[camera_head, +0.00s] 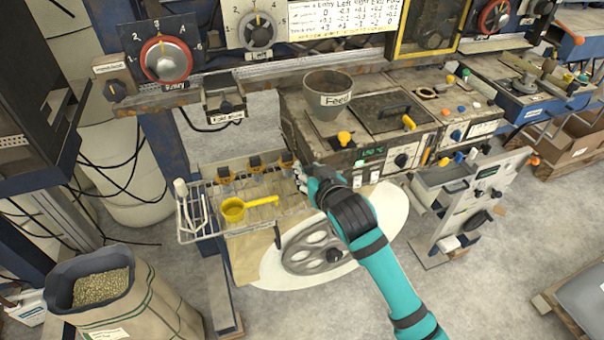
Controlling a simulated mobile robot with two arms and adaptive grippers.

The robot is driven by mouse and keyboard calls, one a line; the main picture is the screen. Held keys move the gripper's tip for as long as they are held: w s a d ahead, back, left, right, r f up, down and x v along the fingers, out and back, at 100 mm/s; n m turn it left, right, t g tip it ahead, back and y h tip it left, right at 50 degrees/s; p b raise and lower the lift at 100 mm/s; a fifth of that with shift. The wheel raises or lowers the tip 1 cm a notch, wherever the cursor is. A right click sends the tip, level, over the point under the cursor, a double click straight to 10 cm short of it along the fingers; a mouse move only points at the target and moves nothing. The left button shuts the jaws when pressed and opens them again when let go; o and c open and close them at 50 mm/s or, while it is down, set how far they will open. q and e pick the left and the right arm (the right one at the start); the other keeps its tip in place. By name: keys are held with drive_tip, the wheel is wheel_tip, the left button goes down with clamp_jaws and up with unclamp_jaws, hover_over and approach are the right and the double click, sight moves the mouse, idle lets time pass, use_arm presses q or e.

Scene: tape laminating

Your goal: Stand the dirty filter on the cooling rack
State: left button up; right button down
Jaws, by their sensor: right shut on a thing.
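My right gripper (308,178) is at the right end of the wire rack (205,238), its arm reaching up from the bottom right. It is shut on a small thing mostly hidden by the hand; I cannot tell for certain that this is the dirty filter. Several dark-topped, amber pieces stand in a row along the rack's back, one at the left (224,175), one in the middle (255,164) and one (287,160) close beside the gripper. A yellow scoop (234,209) lies on the rack, handle to the right. My left gripper is not in view.
A machine with a grey feed hopper (328,97) stands behind the gripper. A pale oval plate with a spoked wheel (312,250) is below the arm. A sack of pellets (130,300) stands at the lower left. Grey floor is clear at the lower middle.

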drive_tip(key=shift+w+a+f, duration=0.1)
drive_tip(key=shift+w+a, duration=0.6)
drive_tip(key=shift+a, duration=0.05)
wheel_tip(320, 180, down, 3)
drive_tip(key=shift+f+p, duration=0.2)
drive_tip(key=shift+p, duration=0.45)
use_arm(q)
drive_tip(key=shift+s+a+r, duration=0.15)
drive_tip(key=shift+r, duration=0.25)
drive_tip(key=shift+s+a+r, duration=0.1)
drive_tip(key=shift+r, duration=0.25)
use_arm(e)
drive_tip(key=shift+f, duration=0.1)
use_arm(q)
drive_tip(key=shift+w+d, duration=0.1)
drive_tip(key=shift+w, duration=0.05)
use_arm(e)
drive_tip(key=shift+f, duration=0.15)
drive_tip(key=c, duration=1)
unclamp_jaws()
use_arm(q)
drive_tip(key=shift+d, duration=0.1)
use_arm(e)
drive_tip(key=shift+s+r, duration=0.1)
drive_tip(key=shift+r, duration=0.1)
use_arm(q)
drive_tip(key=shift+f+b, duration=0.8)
drive_tip(key=shift+b, duration=0.05)
use_arm(e)
drive_tip(key=v, duration=1.2)
